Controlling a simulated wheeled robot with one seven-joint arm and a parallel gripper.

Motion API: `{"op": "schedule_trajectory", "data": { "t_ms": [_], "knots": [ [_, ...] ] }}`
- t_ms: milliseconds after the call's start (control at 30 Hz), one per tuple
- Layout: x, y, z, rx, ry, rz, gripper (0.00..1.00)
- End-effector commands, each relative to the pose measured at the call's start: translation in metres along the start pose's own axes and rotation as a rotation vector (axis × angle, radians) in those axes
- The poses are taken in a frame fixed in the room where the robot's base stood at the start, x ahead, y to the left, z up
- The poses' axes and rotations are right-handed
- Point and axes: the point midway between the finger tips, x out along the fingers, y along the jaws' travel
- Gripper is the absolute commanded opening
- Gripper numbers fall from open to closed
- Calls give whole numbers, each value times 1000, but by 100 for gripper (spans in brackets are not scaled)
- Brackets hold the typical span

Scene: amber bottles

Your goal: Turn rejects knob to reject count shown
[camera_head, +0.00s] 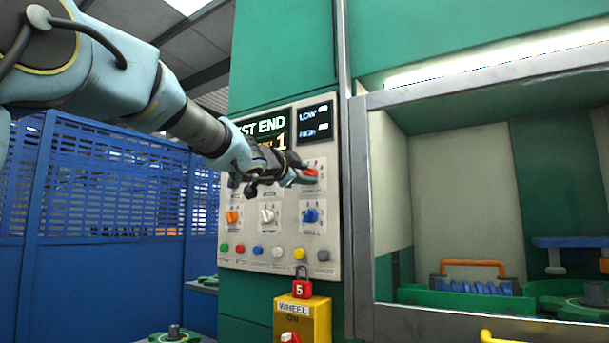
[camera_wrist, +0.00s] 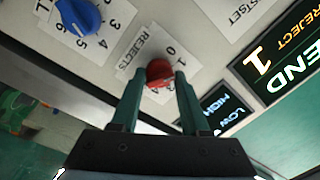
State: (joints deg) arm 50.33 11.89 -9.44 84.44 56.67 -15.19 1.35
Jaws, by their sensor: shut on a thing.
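The red rejects knob (camera_wrist: 159,71) sits on a white label plate marked REJECTS, with 0 and 1 readable and other marks partly hidden. My gripper (camera_wrist: 160,84) is shut on this knob, one green finger on each side. The way the knob points is hard to tell. In the head view the red knob (camera_head: 311,172) is at the upper right of the control panel (camera_head: 235,263), with my gripper (camera_head: 303,176) at it. The display (camera_wrist: 275,55) shows REJECT 1 and END, upside down in the wrist view; in the head view the display (camera_head: 281,126) is partly behind my arm.
A blue knob (camera_head: 310,215), a white knob (camera_head: 267,215) and an orange knob (camera_head: 232,216) sit lower on the panel, above a row of coloured buttons. A red padlock (camera_head: 301,289) hangs below, above a yellow WHEEL box (camera_head: 318,318). A metal-framed window (camera_head: 358,200) is to the right.

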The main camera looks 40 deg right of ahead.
Motion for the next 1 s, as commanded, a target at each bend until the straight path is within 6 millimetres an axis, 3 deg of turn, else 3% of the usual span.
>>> {"op": "schedule_trajectory", "data": {
  "t_ms": [167,200,400,767,1000],
  "knots": [
    [1,5,0,-2,0,7,0],
    [1,5,0,-2,0,7,49],
    [1,3,0,-2,0,5,71],
    [-6,1,1,-1,-1,1,73],
    [-46,1,1,0,-2,0,73]
  ]
}}
